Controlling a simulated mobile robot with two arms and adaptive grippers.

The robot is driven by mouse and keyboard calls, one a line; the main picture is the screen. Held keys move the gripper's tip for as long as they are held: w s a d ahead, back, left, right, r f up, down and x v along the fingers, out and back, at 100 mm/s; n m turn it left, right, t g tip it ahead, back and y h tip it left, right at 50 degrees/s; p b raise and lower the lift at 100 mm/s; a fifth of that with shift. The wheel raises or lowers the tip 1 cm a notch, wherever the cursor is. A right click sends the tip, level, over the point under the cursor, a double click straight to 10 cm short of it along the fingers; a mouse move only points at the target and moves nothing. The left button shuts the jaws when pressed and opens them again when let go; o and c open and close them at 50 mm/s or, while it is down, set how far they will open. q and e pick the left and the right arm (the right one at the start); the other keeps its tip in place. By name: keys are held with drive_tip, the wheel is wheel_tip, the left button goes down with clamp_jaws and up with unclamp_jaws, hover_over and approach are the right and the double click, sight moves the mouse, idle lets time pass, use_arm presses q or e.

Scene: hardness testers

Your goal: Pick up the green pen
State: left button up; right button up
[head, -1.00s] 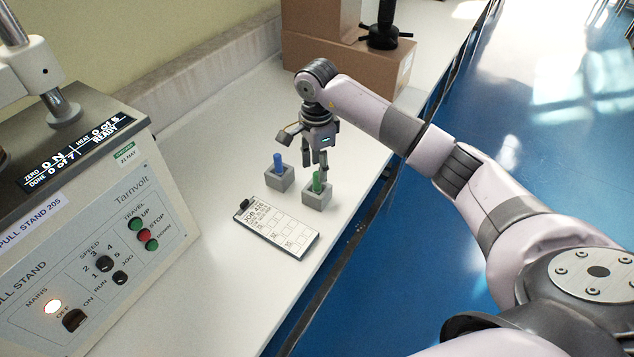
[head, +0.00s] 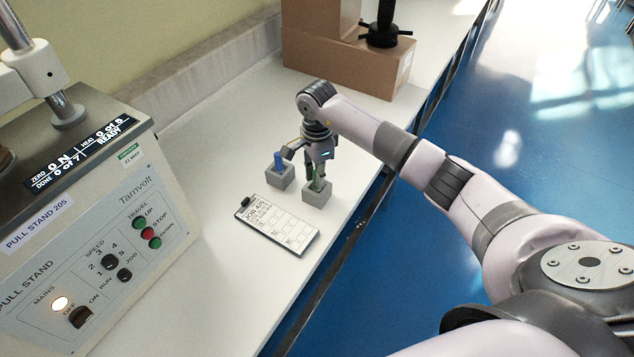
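The green pen (head: 317,186) stands upright in a small grey block holder (head: 316,197) on the white bench. My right gripper (head: 316,173) is over it, pointing down, with its fingers on either side of the pen's upper part. The fingers look apart; the pen's top is partly hidden by them, and I see no clear contact. My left gripper is not in the head view.
A blue pen (head: 279,161) stands in a second grey block (head: 281,177) close on the left. A job card clipboard (head: 277,224) lies in front. A pull stand (head: 100,215) fills the left; cardboard boxes (head: 345,62) stand behind. The bench's edge is just right.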

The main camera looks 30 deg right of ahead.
clamp_jaws()
wheel_tip(320, 180, up, 20)
drive_tip(key=b, duration=0.2)
idle(0.3)
idle(0.5)
